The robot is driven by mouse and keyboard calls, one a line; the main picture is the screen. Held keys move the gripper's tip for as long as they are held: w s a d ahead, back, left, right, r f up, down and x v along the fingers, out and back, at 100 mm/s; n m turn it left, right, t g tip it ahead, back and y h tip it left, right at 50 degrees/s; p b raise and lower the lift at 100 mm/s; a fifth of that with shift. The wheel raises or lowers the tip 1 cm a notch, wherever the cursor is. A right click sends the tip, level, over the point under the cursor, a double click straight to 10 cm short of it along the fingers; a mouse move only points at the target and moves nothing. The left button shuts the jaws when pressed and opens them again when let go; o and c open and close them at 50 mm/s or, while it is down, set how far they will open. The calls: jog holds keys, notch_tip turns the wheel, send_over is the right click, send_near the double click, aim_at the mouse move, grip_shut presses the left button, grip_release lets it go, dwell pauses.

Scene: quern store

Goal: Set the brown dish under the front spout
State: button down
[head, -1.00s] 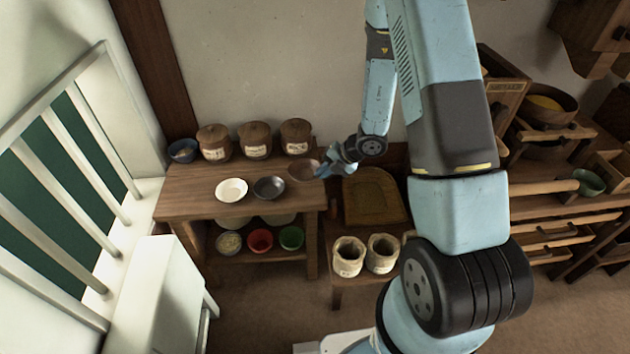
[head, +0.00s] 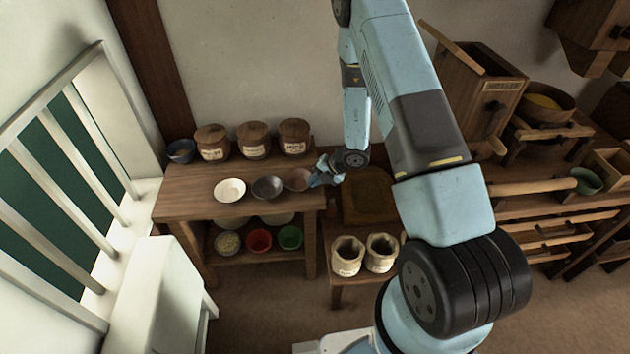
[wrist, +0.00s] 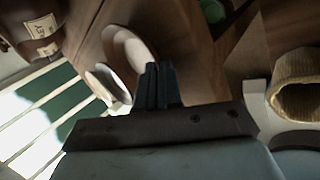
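The brown dish (head: 297,179) is at the right end of the wooden table, right of a dark grey dish (head: 267,187) and a white dish (head: 230,190). My gripper (head: 314,177) is at its right rim. In the wrist view a pale brown dish (wrist: 125,45) lies at the nearly closed fingertips (wrist: 159,68), and the gripper looks shut on its rim. I cannot tell whether the dish touches the table. A wooden hopper box (head: 480,92) stands at the right, with a wooden spout-like piece (head: 490,147) below it, partly behind my arm.
Three lidded jars (head: 253,140) and a blue bowl (head: 181,151) line the table's back. Bowls fill the shelf below. Two sacks (head: 347,256) stand on a low bench. A green bowl (head: 587,181) and wooden trays crowd the right. The floor in front is clear.

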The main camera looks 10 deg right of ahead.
jog(key=c, duration=1.6)
grip_release()
